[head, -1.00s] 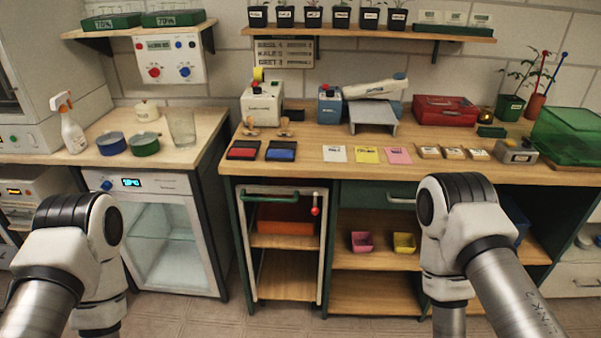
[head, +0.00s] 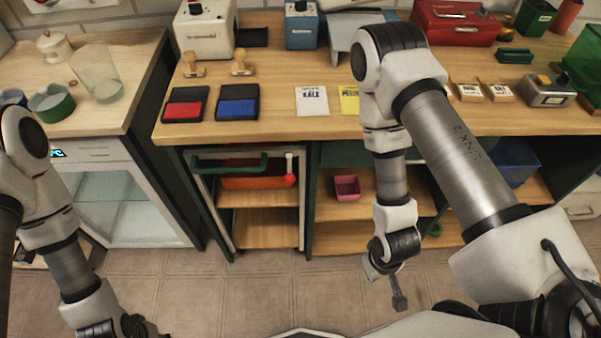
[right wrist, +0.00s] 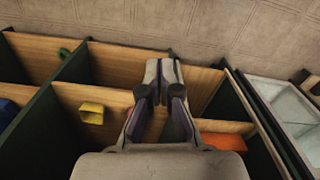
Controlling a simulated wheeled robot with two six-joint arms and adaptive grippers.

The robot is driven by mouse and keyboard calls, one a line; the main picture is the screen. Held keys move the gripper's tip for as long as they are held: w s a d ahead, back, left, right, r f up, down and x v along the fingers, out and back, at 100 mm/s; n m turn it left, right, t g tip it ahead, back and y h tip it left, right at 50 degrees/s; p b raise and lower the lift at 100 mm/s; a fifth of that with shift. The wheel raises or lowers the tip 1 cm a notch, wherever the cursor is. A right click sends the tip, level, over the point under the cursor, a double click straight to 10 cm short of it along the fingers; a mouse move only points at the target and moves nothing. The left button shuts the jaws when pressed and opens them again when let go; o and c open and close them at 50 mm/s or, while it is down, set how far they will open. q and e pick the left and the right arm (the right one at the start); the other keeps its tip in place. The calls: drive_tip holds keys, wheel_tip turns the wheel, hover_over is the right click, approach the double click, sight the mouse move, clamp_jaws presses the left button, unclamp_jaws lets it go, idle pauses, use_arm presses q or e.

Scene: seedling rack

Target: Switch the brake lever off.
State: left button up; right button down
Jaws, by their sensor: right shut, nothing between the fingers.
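The brake lever (head: 290,170) is a short pale stem with a red knob at its lower end. It hangs down at the upper right front of a white-framed cart (head: 303,215) under the bench, in the head view. My right gripper (head: 395,293) is in front of the bench, to the right of the lever and lower in the picture, apart from it. It is shut and empty; its fingers also show in the right wrist view (right wrist: 164,75), where I cannot make out the lever. My left gripper (head: 135,328) is cut by the bottom edge, its fingers unclear.
The cart has a green handle (head: 229,163) and an orange-red bin (head: 252,183). A glass-door fridge (head: 125,205) stands left. Floor before the cart is clear.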

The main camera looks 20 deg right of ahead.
sight(290, 169)
drive_tip(key=w+a+r+m+t+y+b, duration=0.1)
drive_tip(key=w+r+m+t+y+b, duration=0.1)
drive_tip(key=w+r+m+t, duration=0.3)
drive_tip(key=w+a+r+m+t+y+b, duration=0.1)
drive_tip(key=w+r+m+t, duration=0.4)
drive_tip(key=w+m, duration=0.7)
wheel_tip(290, 169, up, 2)
drive_tip(key=w+b, duration=0.1)
drive_tip(key=w, duration=0.1)
drive_tip(key=shift+w+a+r+m+y, duration=0.2)
drive_tip(key=shift+w+a+m+y, duration=0.1)
drive_tip(key=shift+a+y, duration=0.1)
drive_tip(key=x, duration=1)
drive_tip(key=shift+w+a+r, duration=0.1)
drive_tip(key=shift+w, duration=0.15)
drive_tip(key=s+a+r, duration=0.1)
drive_tip(key=a+r+p, duration=0.1)
drive_tip(key=a, duration=0.1)
drive_tip(key=shift+s, duration=0.4)
